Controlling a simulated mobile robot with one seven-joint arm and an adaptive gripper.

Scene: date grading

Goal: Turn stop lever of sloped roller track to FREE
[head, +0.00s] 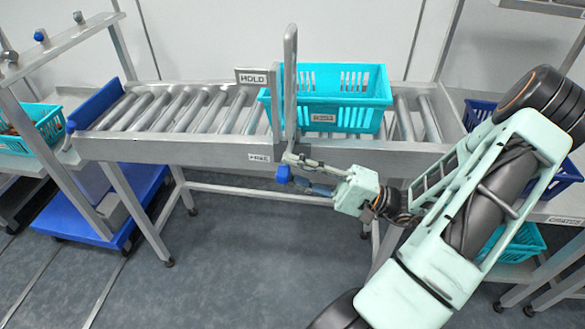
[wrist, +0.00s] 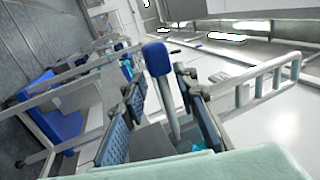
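The stop lever has a blue knob (head: 283,174) at its end. It hangs at the near side of the sloped roller track (head: 195,147), below the upright grey stop gate (head: 290,85). A HOLD plate (head: 252,77) stands at the far rail, and a small plate (head: 259,158), probably FREE, is on the near rail. My gripper (head: 300,175) is beside the knob. In the wrist view, my gripper (wrist: 158,82) is open, with the lever's stem (wrist: 168,105) between its fingers and the blue knob (wrist: 157,58) beyond the tips. Whether a finger touches the stem, I cannot tell.
A teal crate (head: 335,82) sits on the rollers right of the gate. The rollers left of it are empty down to a blue end plate (head: 95,104). Another teal crate (head: 45,122) stands at left. A blue platform (head: 75,215) is on the floor.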

